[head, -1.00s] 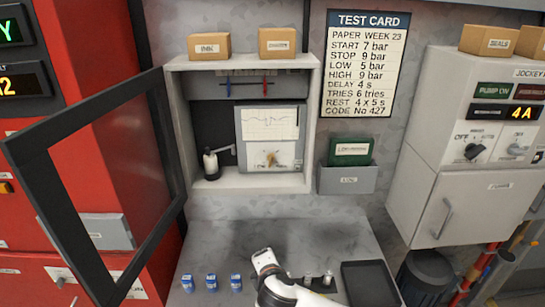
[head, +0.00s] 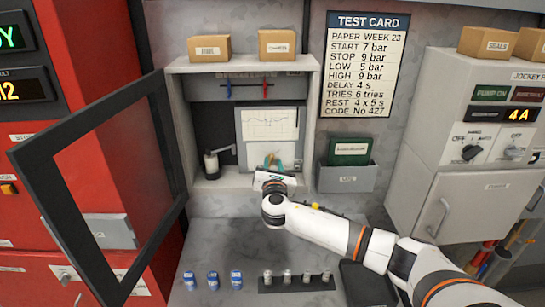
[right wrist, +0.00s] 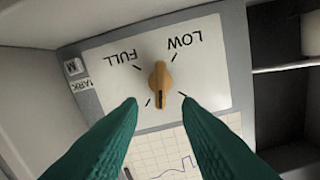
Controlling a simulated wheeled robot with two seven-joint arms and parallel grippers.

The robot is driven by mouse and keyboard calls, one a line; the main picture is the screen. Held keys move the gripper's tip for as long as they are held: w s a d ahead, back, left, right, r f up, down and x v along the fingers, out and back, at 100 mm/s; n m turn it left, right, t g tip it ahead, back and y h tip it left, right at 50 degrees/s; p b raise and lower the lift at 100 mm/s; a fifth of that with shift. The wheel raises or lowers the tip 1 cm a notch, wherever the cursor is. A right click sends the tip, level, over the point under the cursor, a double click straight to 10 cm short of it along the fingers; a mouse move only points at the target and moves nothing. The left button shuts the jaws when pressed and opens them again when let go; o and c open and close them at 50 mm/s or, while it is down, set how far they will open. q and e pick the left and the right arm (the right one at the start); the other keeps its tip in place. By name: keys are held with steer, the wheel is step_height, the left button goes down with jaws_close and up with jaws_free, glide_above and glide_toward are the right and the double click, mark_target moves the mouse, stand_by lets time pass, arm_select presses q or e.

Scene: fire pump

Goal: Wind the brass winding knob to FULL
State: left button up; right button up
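The brass winding knob (right wrist: 160,82) sits on a white plate in the right wrist view, which shows it upside down. The words FULL (right wrist: 123,57) and LOW (right wrist: 186,41) lie above it, left and right. A dark mark on the knob is at its lower end, away from both words. My right gripper (right wrist: 158,103) is open, its green fingers apart at either side below the knob, with no visible contact. In the head view my right gripper (head: 272,164) is at the recorder's lower front and hides most of the knob. My left gripper is not in view.
The recorder box (head: 312,120) has its black-framed door (head: 20,165) swung open to the left.

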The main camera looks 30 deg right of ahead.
mark_target(273, 158)
steer(key=shift+x, duration=1.7)
steer(key=shift+c, duration=0.3)
jaws_close()
